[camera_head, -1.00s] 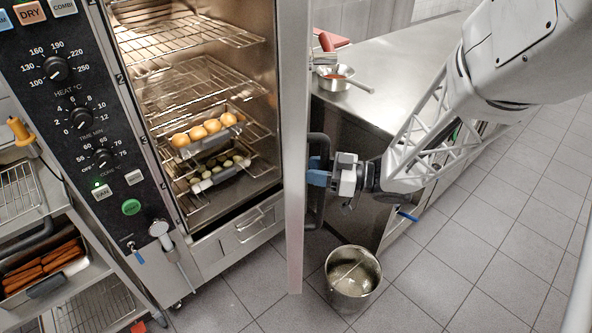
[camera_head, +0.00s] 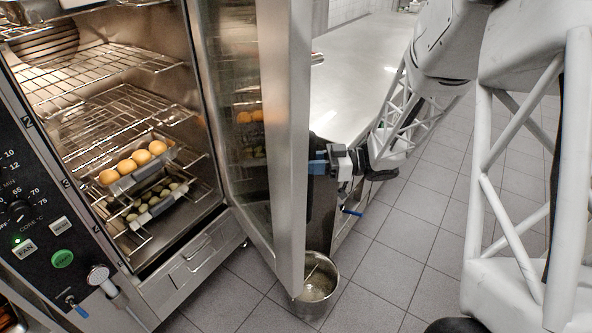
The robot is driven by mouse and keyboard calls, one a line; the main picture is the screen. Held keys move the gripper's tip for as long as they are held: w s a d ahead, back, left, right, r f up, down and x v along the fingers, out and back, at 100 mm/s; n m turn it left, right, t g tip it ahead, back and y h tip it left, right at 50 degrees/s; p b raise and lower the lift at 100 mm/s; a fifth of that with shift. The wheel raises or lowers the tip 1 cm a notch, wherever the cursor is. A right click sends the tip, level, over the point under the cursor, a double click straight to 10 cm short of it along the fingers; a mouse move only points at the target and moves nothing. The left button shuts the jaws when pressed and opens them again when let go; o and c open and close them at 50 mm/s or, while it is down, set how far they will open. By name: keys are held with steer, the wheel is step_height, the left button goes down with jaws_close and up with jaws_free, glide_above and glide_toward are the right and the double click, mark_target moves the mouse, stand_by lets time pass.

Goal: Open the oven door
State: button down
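The oven (camera_head: 188,262) stands at the left with its chamber in full view. Its door (camera_head: 287,150) stands open, swung out to the right, with its inner glass side and near edge visible. My gripper (camera_head: 318,166) is at the outer side of the door, where the dark handle is. Its blue fingertips are partly hidden by the door edge. I cannot see whether the fingers are closed around the handle.
Inside the oven, wire racks hold a pan of round golden items (camera_head: 130,167) and a pan of green pieces (camera_head: 158,205). A metal bucket (camera_head: 318,292) stands on the floor close to the door's lower corner.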

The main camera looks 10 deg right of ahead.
steer(key=w+d+n+g, duration=0.3)
steer(key=w+d, duration=0.6)
steer(key=d, duration=0.3)
steer(key=shift+w+g, duration=0.2)
steer(key=shift+g, duration=0.7)
steer(key=c, duration=1.2)
jaws_free()
steer(key=shift+a, duration=0.1)
steer(key=shift+c, duration=0.2)
steer(key=w+d, duration=0.1)
steer(key=d, duration=0.6)
steer(key=shift+d, duration=0.4)
steer(key=shift+w, duration=0.1)
